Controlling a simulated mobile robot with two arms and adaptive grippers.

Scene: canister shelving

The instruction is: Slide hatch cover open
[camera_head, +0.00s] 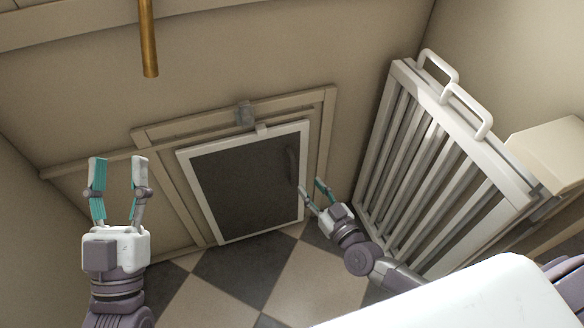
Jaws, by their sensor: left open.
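The hatch cover (235,188) is a dark panel with a white frame, low on the beige wall in the middle of the view. It hangs under a horizontal rail (190,139) and has a dark upright handle (291,165) near its right edge. My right gripper (310,185) is at the cover's lower right, just below and to the right of the handle. Its fingers look apart, and I see nothing between them. Whether a fingertip touches the cover is unclear. My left gripper (118,172) is open and empty, pointing up, left of the hatch.
A grey latch-like block (244,113) sits on the frame above the cover. A white slatted rack (440,145) with two loop handles stands at the right, beside a beige box (550,150). A brass pipe (149,40) hangs at the top. The checkered floor (245,270) before the hatch looks clear.

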